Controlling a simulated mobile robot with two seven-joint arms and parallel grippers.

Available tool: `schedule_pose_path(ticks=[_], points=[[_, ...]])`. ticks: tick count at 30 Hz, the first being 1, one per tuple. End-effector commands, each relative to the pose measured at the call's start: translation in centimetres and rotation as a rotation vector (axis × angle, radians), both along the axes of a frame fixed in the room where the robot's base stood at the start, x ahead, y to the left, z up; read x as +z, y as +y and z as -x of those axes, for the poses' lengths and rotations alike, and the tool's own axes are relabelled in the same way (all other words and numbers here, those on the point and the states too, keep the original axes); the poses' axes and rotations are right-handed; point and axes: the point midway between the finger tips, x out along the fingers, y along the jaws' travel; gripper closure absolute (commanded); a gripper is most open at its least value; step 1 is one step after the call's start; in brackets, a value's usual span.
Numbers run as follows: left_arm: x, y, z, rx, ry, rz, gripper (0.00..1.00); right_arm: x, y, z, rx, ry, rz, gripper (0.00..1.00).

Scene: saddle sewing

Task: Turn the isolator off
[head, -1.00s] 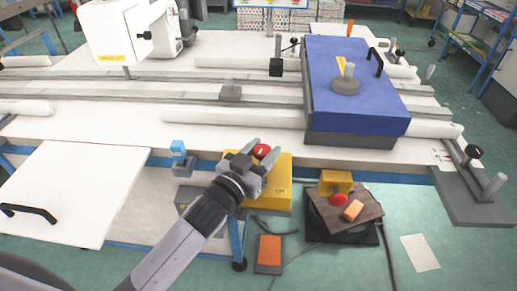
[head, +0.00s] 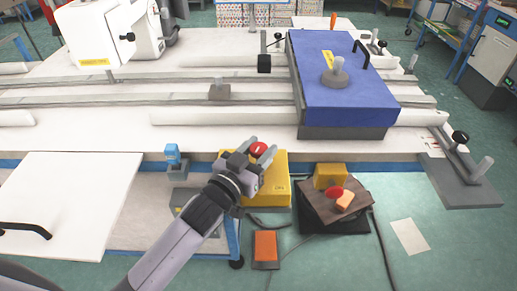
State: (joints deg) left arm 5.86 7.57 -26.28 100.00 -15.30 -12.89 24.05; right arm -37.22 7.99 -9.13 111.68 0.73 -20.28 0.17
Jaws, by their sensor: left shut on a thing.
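A yellow isolator box (head: 276,190) with a red knob (head: 258,149) on top is at the front edge of the long white table. My left gripper (head: 254,150) is at the knob, its fingers on either side of it and shut on it. The hand hides the left part of the box and part of the knob. I cannot tell which way the knob is turned. My right gripper is not in view.
A smaller yellow box (head: 331,171) and a red button (head: 335,192) sit on a dark stand to the right. An orange pedal (head: 265,245) and cables lie on the floor. A blue block (head: 345,80) and a white sewing machine (head: 95,35) are on the table.

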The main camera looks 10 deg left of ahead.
Motion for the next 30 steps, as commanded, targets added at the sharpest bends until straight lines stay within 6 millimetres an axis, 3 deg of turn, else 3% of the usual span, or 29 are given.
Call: schedule_pose_path(ticks=[1, 3, 14, 30], points=[[-0.2, 0.0, 0.0, 0.001, 0.004, -0.003, 0.46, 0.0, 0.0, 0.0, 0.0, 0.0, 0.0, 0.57], [-0.2, 0.0, 0.0, 0.001, 0.003, -0.002, 0.31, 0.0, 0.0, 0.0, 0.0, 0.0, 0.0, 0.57], [-0.1, 0.2, 0.4, 0.0, 0.002, -0.001, 0.31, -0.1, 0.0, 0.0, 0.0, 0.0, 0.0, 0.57], [-0.2, 2.5, 6.2, 0.0, 0.004, -0.002, 0.31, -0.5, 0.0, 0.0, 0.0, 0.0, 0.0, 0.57]])
